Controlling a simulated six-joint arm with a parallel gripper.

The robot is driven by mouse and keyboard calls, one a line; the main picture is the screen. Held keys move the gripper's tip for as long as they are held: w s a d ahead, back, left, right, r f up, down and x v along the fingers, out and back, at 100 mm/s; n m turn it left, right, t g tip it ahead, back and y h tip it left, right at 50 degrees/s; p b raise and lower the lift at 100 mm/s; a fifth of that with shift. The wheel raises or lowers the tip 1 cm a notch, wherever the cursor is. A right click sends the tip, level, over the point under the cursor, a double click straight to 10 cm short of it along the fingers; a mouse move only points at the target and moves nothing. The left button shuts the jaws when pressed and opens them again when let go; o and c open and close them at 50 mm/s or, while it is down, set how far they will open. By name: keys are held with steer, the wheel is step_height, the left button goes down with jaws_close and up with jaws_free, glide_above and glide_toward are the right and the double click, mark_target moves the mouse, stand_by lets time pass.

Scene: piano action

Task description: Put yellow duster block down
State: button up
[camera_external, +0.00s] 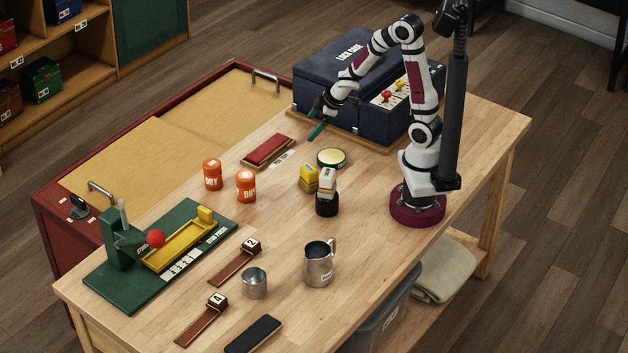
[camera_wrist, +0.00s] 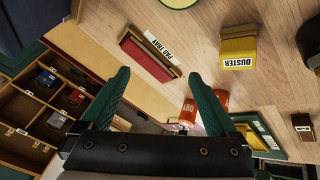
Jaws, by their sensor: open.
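The yellow duster block (camera_external: 309,180) sits on the wooden table near the middle. It also shows in the wrist view (camera_wrist: 238,48), with its "DUSTER" label facing me. My gripper (camera_external: 317,119) hangs above the table, up and back from the block and in front of the navy case. Its two green fingers (camera_wrist: 160,77) are spread apart in the wrist view, with nothing between them. The block is clear of the fingers.
A red pad tray (camera_external: 269,150) lies left of the block. Two orange "DRY" canisters (camera_external: 213,174) stand to the left. The navy lock case (camera_external: 335,75) is behind.

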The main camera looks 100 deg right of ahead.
steer(key=s+a+r+m+g+y, duration=0.1)
steer(key=s+a, duration=0.3)
steer(key=a, duration=0.5)
steer(key=s+a+r+m+g+y, duration=0.2)
steer(key=s+a+r+y, duration=0.1)
steer(key=a, duration=0.6)
steer(key=s+a+r+m+g+y, duration=0.1)
steer(key=s+a+r+g+y, duration=0.1)
steer(key=s+a+r, duration=0.2)
steer(key=s+a, duration=0.3)
steer(key=a, duration=0.3)
steer(key=shift+s+m, duration=0.25)
steer(key=shift+m, duration=0.05)
